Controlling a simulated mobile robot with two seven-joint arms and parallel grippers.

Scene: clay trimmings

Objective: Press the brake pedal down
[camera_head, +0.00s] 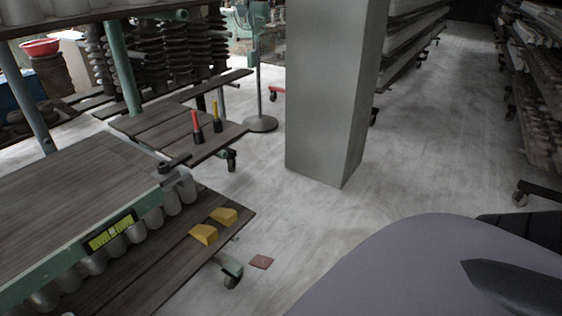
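The wheeled rack's front corner has a caster with a green bracket (230,266) under its lower shelf. A small flat reddish square (261,262) lies on the floor just right of this caster. I cannot tell which part is the brake pedal, or whether it is pressed; it is small and seen from above. No gripper fingers can be made out in the head view. A smooth grey-purple surface and dark pieces at the lower right are parts of my own body.
The rack's lower shelf (150,262) holds two yellow wedges (213,227). A wooden platform (150,122) behind bears a red-topped and a yellow-topped tool. A grey pillar (325,95) stands ahead. Loaded shelves line the right. The pale floor between pillar and right shelves is clear.

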